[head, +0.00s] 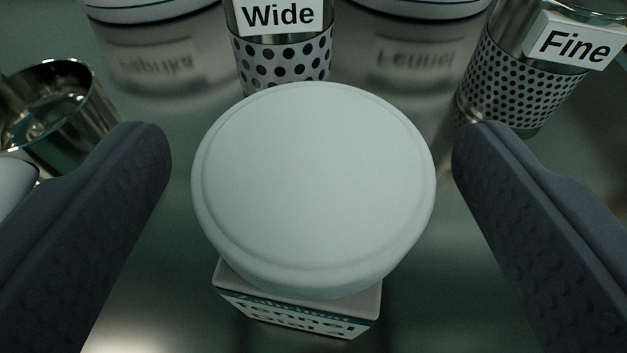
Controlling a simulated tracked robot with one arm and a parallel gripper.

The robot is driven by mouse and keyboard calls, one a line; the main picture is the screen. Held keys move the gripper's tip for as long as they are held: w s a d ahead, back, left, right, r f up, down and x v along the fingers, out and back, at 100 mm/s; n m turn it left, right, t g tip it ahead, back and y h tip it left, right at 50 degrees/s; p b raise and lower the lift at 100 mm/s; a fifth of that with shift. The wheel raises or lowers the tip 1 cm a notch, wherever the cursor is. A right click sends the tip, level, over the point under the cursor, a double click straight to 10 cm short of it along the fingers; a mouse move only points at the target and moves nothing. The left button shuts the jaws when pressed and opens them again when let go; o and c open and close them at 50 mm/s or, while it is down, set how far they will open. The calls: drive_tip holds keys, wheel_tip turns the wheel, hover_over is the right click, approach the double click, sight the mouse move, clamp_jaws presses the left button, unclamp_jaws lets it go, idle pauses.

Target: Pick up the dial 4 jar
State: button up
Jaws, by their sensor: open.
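A jar with a round white lid (313,185) stands upright in the middle of the head view, seen from above. A white label block (300,312) juts from its near side, with dark text foreshortened and only partly readable; it seems to end in "Dial 4". The lid hides most of the jar's body. My gripper (312,160) is open, with one dark grey textured finger on the left of the jar and one on the right. There is a gap between each finger and the lid, so neither touches it there.
A sieve cup labelled "Wide" (281,62) stands just behind the jar. A cup labelled "Fine" (525,85) stands behind the right finger. An open metal cup (60,112) is at the left, near the left finger. The shiny metal table (420,290) is clear at the front.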

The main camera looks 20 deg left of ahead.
drive_tip(key=shift+w+a+f, duration=0.2)
drive_tip(key=shift+w+f, duration=0.4)
drive_tip(key=shift+b+x, duration=0.35)
drive_tip(key=shift+x, duration=0.6)
drive_tip(key=shift+w+r, duration=0.1)
drive_tip(key=shift+r, duration=0.1)
drive_tip(key=c, duration=1.1)
